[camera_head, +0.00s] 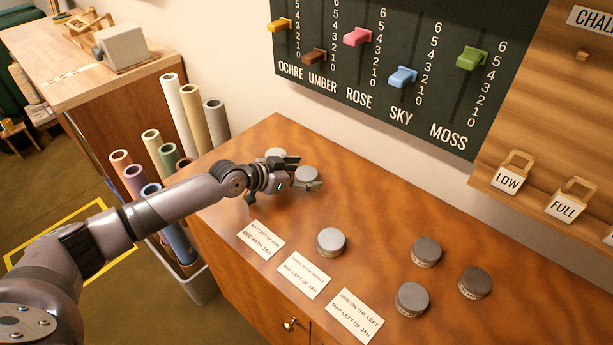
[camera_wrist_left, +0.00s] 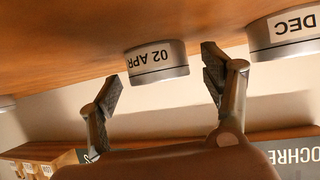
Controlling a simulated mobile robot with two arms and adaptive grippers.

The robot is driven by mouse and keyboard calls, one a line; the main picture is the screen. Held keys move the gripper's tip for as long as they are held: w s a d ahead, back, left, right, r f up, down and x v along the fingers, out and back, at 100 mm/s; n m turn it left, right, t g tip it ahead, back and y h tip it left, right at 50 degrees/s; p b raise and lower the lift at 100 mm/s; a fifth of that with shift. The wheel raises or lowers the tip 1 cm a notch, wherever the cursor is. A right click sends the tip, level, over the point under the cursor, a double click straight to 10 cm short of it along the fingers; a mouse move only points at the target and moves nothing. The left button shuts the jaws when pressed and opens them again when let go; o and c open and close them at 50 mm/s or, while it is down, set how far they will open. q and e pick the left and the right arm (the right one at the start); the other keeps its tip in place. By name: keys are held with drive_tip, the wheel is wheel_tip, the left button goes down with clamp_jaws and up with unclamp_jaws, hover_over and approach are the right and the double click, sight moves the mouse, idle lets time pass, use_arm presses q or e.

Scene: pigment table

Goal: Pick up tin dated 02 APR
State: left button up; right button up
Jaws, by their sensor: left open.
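The tin dated 02 APR (camera_wrist_left: 157,62) shows in the left wrist view, which is upside down. It is a short grey metal tin with a white label. My left gripper (camera_wrist_left: 164,82) is open, with one finger on each side of it and gaps visible. In the head view, my left gripper (camera_head: 307,171) is low over the table's far left, and a grey tin (camera_head: 306,174) sits between its fingers, apparently the same one. A tin labelled DEC (camera_wrist_left: 290,35) stands just outside one finger; in the head view it seems to be the tin behind the gripper (camera_head: 275,153).
Several other grey tins stand on the wooden table (camera_head: 390,230), such as one at the middle (camera_head: 331,242) and one at the right (camera_head: 475,282). Paper cards (camera_head: 305,274) lie along the front. A slider board (camera_head: 400,70) hangs on the wall behind. Rolled tubes (camera_head: 190,115) stand left of the table.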

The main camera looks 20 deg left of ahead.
use_arm(q)
drive_tip(key=shift+s, duration=0.1)
drive_tip(key=c, duration=1.3)
drive_tip(key=shift+r, duration=0.15)
